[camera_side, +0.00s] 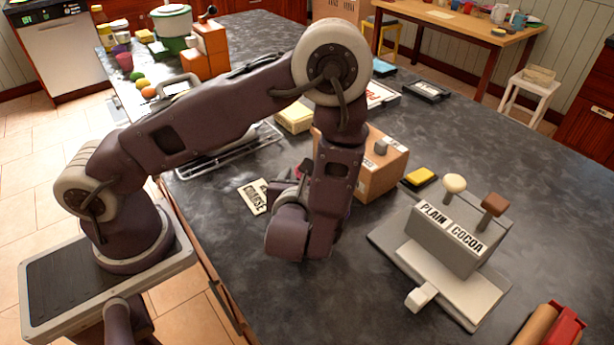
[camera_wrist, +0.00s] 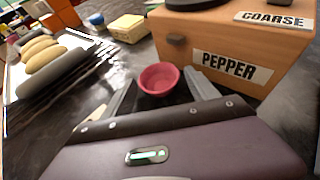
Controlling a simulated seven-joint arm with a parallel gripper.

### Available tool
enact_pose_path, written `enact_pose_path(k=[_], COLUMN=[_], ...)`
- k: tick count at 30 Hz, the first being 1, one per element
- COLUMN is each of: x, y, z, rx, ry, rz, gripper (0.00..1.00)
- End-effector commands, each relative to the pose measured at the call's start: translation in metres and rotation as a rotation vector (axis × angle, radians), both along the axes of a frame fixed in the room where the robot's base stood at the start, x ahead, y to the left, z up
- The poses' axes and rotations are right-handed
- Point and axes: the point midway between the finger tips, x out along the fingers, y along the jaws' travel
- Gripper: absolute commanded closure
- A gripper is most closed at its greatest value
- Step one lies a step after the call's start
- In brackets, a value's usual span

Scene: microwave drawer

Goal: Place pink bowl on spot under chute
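The pink bowl (camera_wrist: 159,80) is small and upright in the wrist view, in front of a wooden box marked PEPPER (camera_wrist: 229,66). My gripper (camera_wrist: 161,76) has its two grey fingers spread, one on either side of the bowl. Gaps show between bowl and fingers, so it looks open; contact is not clear. No marked spot under a chute is clearly visible.
The wooden box (camera_side: 384,172) stands close beside my wrist. A yellow sponge (camera_side: 421,177) lies between it and the dispenser. A COARSE label card (camera_side: 254,197) lies left of my gripper. A tray with rolls (camera_wrist: 45,55) is left in the wrist view. Dark counter in front is clear.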

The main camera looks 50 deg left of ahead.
Motion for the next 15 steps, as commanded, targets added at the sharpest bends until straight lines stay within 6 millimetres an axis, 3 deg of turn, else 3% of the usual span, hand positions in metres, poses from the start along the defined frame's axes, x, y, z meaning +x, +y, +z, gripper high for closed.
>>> enact_pose_path(k=[8, 15], x=[-0.005, -0.046], y=[-0.006, -0.048], z=[0.005, 0.029], rx=[-0.001, -0.003], ry=[0.000, -0.002], rz=[-0.004, -0.006], gripper=[0.32, 0.32])
